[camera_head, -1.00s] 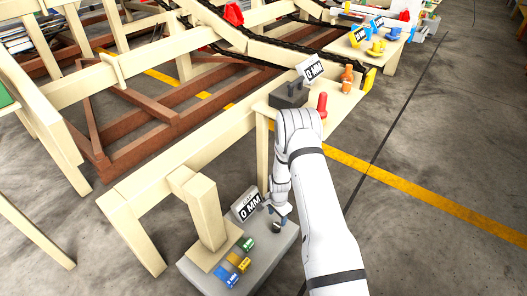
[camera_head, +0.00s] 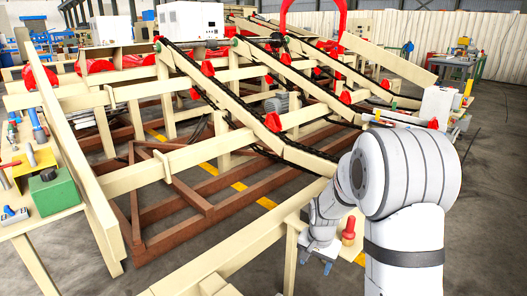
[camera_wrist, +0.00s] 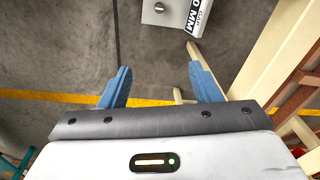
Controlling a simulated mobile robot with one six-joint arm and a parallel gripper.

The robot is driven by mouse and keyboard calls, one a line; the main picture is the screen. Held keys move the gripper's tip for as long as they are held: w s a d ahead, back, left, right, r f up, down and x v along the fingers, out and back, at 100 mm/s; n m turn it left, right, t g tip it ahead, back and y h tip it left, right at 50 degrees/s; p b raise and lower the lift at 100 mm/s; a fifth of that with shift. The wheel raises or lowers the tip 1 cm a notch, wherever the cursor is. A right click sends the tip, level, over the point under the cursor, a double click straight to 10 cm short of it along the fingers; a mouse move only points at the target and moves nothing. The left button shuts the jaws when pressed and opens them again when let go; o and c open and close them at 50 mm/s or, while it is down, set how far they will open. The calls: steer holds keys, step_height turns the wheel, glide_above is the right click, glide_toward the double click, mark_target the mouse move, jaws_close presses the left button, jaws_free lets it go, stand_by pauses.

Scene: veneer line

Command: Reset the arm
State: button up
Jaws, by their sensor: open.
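My gripper (camera_wrist: 158,68) shows in the wrist view with its two blue fingers wide apart and nothing between them. In the head view my gripper (camera_head: 322,255) hangs at the lower right of centre, beside the wooden frame and partly hidden by my arm. Below it in the wrist view is a grey box (camera_wrist: 158,14) with a dark round knob and a gap sign (camera_wrist: 198,16) reading 0 MM, apart from the fingers.
A red peg-shaped piece (camera_head: 348,230) stands close to my gripper. The wooden frame (camera_head: 225,252) with chain-driven rails fills the centre. A bench with a green box (camera_head: 55,190) and tools is at left. Bare concrete floor (camera_head: 490,225) lies at right.

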steer(key=s+r+n+p, duration=0.3)
steer(key=s+r+p, duration=0.4)
steer(key=s+r, duration=0.4)
steer(key=s+r+n+t+p, duration=0.1)
steer(key=s+r+n+p, duration=0.2)
steer(key=r, duration=1.9)
steer(key=s+p, duration=0.5)
steer(key=s, duration=0.4)
steer(key=shift+s, duration=0.3)
